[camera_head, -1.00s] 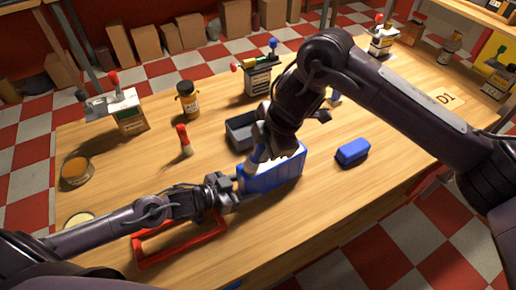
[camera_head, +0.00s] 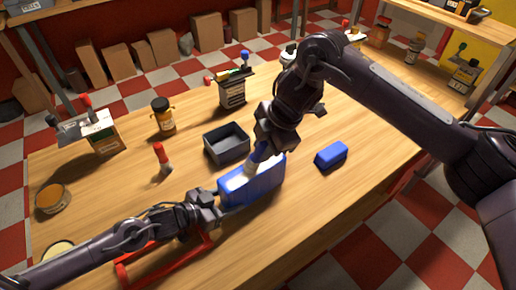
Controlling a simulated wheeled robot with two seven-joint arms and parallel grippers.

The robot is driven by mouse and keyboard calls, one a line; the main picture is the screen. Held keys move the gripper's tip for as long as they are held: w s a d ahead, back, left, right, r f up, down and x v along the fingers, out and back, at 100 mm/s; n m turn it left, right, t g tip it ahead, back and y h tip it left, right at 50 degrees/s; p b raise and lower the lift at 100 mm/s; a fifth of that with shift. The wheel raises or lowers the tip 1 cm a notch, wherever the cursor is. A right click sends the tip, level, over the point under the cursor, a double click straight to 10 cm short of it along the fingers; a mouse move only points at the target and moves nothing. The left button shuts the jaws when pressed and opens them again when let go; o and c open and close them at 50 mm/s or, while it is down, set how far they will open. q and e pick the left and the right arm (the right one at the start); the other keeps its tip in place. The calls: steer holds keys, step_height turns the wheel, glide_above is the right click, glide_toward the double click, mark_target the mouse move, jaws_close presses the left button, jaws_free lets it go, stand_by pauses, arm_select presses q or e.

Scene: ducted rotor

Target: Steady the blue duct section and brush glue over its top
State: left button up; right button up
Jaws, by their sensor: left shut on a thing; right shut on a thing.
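The blue duct section (camera_head: 262,189) stands on the wooden table, its long side facing me. Its top looks pale in part, but the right gripper and brush cover much of it. My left gripper (camera_head: 217,202) is shut on the duct's left end.
An open dark tray (camera_head: 227,145) sits just behind the duct. A blue block (camera_head: 331,154) lies to the right, a red frame (camera_head: 172,262) in front under my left arm. A brown jar (camera_head: 163,117) and a red-capped tube (camera_head: 161,158) stand left. The front-right tabletop is clear.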

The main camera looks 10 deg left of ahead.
steer(key=shift+w+d, duration=3.15)
steer(key=shift+w, duration=0.45)
steer(key=s+a, duration=1.1)
steer(key=s, duration=0.2)
steer(key=shift+s+a, duration=0.15)
steer(key=shift+a, duration=0.2)
step_height(320, 180, up, 6)
